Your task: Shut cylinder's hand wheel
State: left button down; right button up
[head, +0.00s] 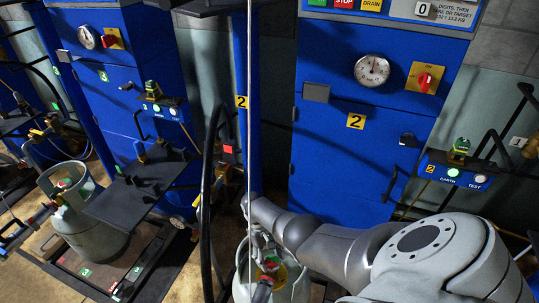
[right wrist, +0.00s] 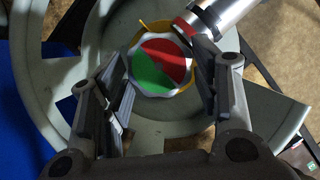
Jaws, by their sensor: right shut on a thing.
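The hand wheel (right wrist: 161,66) sits in the middle of the right wrist view, inside the grey collar of the cylinder (right wrist: 60,62). Its face is part red, part green, with a pale scalloped rim and a yellow piece behind it. My right gripper (right wrist: 160,80) has one finger on each side of the wheel, shut on its rim. In the head view my right gripper (head: 266,257) reaches down over the cylinder (head: 291,284) at the bottom middle. My arm hides part of that cylinder. My left gripper is not in view.
A silver connector with a red ring (right wrist: 213,19) lies close beside the wheel at the upper right. A black hose (head: 207,190) and a thin pale cable hang beside my arm. Blue cabinet 2 (head: 340,165) stands behind. Another grey cylinder (head: 88,235) stands at left.

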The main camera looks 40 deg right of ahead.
dwell(0.4)
jog(key=o, duration=1)
jog(key=v, duration=1.2)
jog(key=shift+s, duration=0.15)
